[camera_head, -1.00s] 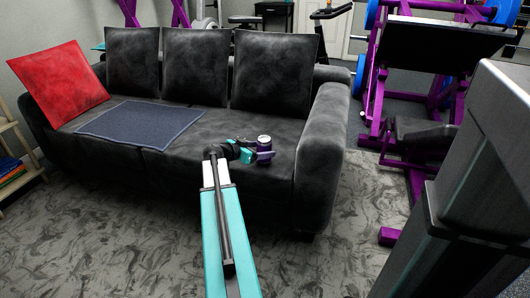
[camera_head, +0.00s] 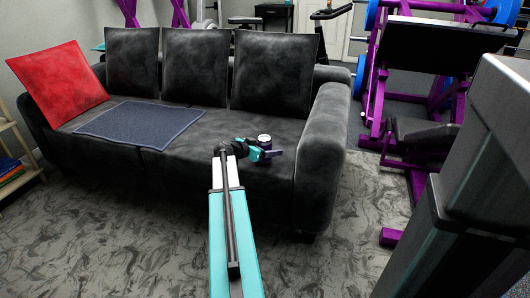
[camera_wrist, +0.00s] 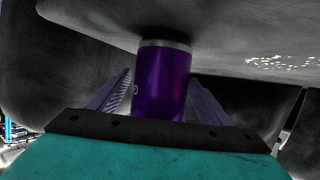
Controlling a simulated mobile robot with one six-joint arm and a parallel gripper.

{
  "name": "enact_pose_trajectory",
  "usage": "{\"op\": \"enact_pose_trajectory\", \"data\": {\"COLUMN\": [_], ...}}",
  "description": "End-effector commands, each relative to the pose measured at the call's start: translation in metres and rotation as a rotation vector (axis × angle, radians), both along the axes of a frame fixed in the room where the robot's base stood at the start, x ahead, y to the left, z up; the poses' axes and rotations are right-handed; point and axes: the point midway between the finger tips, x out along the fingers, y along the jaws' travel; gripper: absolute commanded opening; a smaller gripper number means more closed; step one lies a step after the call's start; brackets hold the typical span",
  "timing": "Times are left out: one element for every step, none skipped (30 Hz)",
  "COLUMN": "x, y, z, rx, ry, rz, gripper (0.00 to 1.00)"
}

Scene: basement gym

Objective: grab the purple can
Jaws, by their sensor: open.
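The purple can (camera_head: 264,143) with a silver rim stands upright on the black sofa seat (camera_head: 215,165), near its right end. My gripper (camera_head: 268,153) is at the can, low over the seat. In the wrist view the can (camera_wrist: 161,85) stands between the two open purple fingers of my gripper (camera_wrist: 160,92), one on each side. A dark gap shows beside the left finger; whether the right finger touches the can I cannot tell. The lower part of the can is hidden behind the gripper body.
The sofa's right armrest (camera_head: 322,150) rises close to the right of the can. Purple gym machines (camera_head: 420,90) stand at the right.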

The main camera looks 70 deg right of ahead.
Motion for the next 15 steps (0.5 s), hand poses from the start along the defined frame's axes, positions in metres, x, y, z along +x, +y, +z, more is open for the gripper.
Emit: {"op": "enact_pose_trajectory", "data": {"x": [-0.0027, -0.0039, -0.0052, -0.0057, -0.0063, -0.0067, -0.0069, -0.0071, -0.0072, -0.0072, -0.0072, -0.0073, -0.0073, -0.0073, -0.0073], "y": [-0.0064, -0.0088, -0.0112, -0.0126, -0.0135, -0.0143, -0.0147, -0.0147, -0.0146, -0.0145, -0.0144, -0.0144, -0.0144, -0.0144, -0.0142], "z": [-0.0041, -0.0050, -0.0058, -0.0063, -0.0066, -0.0068, -0.0068, -0.0066, -0.0065, -0.0065, -0.0063, -0.0063, -0.0063, -0.0063, -0.0064], "rx": [0.000, 0.000, 0.000, 0.000, 0.000, 0.000, 0.000, 0.000, 0.000, 0.000, 0.000, 0.000, 0.000, 0.000, 0.000], "ry": [0.000, 0.001, 0.000, 0.000, 0.000, 0.000, 0.001, 0.001, 0.001, 0.001, 0.001, 0.001, 0.001, 0.001, 0.001], "rz": [-0.002, -0.002, -0.001, -0.001, 0.000, 0.000, 0.000, 0.000, 0.000, 0.000, 0.000, 0.000, 0.000, 0.000, 0.000], "gripper": [0.73, 0.73, 0.73, 0.73, 0.73, 0.73, 0.73, 0.73, 0.73, 0.73, 0.73, 0.73, 0.73, 0.73, 0.73]}}
